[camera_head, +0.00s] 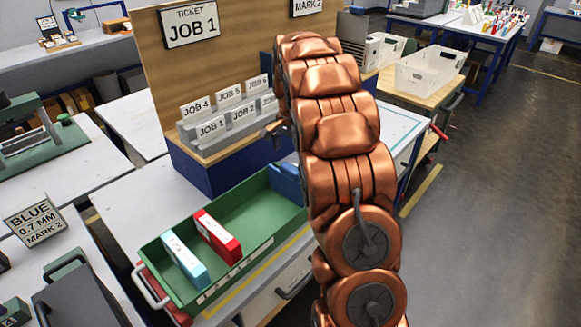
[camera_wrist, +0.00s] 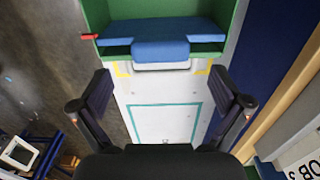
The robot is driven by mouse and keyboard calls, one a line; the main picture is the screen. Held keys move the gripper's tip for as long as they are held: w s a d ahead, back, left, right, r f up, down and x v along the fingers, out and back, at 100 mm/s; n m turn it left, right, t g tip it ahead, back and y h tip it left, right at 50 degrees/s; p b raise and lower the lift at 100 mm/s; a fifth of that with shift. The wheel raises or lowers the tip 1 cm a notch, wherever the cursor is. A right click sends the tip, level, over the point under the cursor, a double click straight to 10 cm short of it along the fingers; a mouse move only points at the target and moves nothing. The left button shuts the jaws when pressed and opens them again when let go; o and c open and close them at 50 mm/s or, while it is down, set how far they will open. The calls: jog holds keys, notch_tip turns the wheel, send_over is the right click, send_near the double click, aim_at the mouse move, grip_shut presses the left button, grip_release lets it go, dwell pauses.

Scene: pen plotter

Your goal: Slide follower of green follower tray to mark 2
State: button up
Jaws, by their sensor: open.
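The green follower tray (camera_head: 160,262) lies on the bench in the head view, holding a light-blue box (camera_head: 184,262) and a red box (camera_head: 217,237) toward its left end. Its blue follower (camera_head: 287,184) stands at the right end, partly hidden by my arm. In the wrist view the follower (camera_wrist: 165,29) spans the tray (camera_wrist: 233,25), with a blue tab (camera_wrist: 166,52) toward me. My gripper (camera_wrist: 162,82) is open and empty, its fingers spread wider than the tab and apart from it. The head view mostly hides the gripper behind my arm.
A small red piece (camera_wrist: 90,37) sticks out at the tray's left side in the wrist view. A stepped card rack (camera_head: 225,125) stands behind the tray. A sign (camera_head: 36,220) reads "BLUE 0.7 MM MARK 2". White bench top with a teal outline (camera_wrist: 163,122) lies clear beyond the follower end.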

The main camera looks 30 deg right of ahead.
aim_at(291, 168)
jog(key=shift+f+p, duration=0.65)
jog(key=shift+f, duration=2.05)
jog(key=c, duration=1.6)
jog(key=shift+c, duration=0.2)
